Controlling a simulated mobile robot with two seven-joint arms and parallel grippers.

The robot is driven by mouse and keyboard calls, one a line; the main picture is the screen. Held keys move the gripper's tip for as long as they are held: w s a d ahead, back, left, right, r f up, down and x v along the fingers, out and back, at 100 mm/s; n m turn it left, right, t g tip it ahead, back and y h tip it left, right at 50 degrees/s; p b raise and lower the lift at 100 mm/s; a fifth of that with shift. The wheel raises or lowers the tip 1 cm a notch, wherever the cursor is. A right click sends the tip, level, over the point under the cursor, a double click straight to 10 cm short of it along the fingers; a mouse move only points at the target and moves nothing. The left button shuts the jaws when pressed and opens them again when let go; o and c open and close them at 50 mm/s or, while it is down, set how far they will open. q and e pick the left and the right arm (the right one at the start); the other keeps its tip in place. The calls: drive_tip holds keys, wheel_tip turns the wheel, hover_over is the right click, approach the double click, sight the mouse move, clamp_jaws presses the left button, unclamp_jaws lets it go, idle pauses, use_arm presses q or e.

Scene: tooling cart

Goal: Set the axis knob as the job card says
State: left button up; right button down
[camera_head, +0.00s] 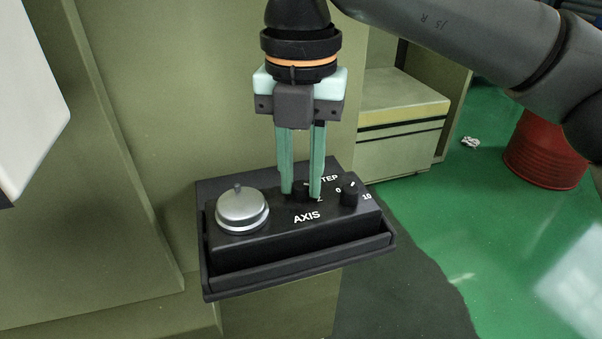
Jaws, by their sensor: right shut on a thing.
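A black control box (270,244) sits in a black tray on the side of an olive-green machine. My right gripper (301,192) points down over the box, its two teal fingers shut on the axis knob (302,188), a small black knob above the white word AXIS. The fingers hide most of the knob and its markings, so I cannot read its setting; a letter like Z shows beside the right fingertip. The job card is not in view. My left gripper is not in view.
A silver handwheel (242,210) with a small peg is left of the knob. A black STEP knob (349,193) stands close on the right. The tray (300,274) rims the box. A red drum (543,150) stands on the green floor at right.

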sight(301, 184)
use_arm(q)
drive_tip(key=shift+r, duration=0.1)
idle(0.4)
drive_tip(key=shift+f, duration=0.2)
use_arm(e)
drive_tip(key=c, duration=0.7)
unclamp_jaws()
use_arm(q)
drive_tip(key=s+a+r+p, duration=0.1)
drive_tip(key=p, duration=0.2)
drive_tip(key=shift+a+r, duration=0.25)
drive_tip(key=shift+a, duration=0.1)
use_arm(e)
wheel_tip(301, 184, up, 12)
drive_tip(key=shift+r, duration=0.25)
